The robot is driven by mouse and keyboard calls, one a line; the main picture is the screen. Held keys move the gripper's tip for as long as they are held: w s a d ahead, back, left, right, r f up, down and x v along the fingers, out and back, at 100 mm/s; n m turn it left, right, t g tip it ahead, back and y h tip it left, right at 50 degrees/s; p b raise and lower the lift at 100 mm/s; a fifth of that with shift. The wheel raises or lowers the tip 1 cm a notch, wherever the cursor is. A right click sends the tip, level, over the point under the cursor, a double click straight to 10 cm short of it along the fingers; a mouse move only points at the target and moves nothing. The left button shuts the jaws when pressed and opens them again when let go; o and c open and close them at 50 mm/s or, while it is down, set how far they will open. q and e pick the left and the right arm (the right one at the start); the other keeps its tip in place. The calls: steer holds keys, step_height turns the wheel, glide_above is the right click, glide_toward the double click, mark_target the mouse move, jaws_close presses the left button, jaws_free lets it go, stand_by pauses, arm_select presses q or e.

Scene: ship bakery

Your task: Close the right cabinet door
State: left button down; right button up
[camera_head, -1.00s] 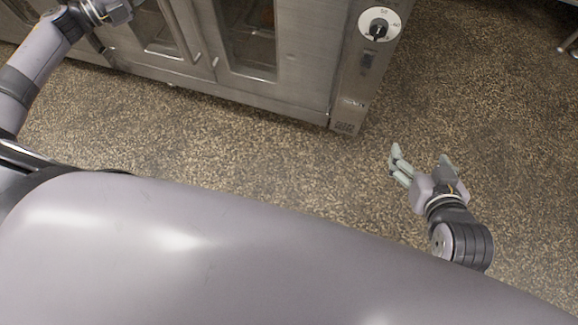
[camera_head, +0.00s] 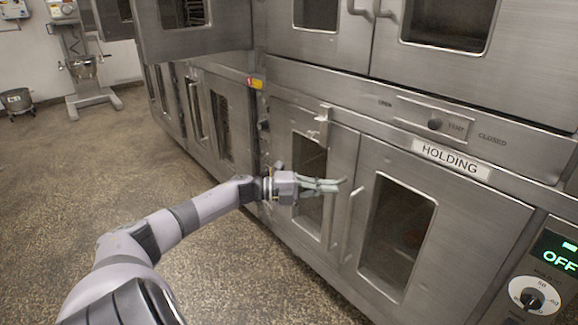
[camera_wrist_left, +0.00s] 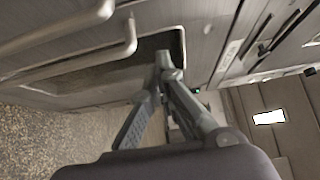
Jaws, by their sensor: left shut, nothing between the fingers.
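The lower right cabinet door (camera_head: 465,225) is steel with a dark window, left of the timer panel. It looks flush with the front. Its upright handle (camera_head: 350,225) is on its left edge, beside the lower left door (camera_head: 338,165), which also looks flush. My left gripper (camera_head: 340,185) is shut and empty, in front of the left door near the handles; I cannot tell whether it touches anything. In the left wrist view, its fingers (camera_wrist_left: 165,68) are together near a bar handle (camera_wrist_left: 130,38) and a dark door window. My right gripper is not in view.
An upper door (camera_head: 205,40) sticks out from the cabinet front at the upper left. A HOLDING label (camera_head: 450,160) is above the lower right door. A stand mixer (camera_head: 85,65) and a pot (camera_head: 17,102) are at the far left. The floor left of my arm is clear.

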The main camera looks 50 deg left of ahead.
arm_select(q)
steer(key=s+a+b, duration=0.1)
steer(key=s+a, duration=0.1)
steer(key=a, duration=0.7)
steer(key=shift+s+a, duration=0.35)
steer(key=shift+a, duration=0.05)
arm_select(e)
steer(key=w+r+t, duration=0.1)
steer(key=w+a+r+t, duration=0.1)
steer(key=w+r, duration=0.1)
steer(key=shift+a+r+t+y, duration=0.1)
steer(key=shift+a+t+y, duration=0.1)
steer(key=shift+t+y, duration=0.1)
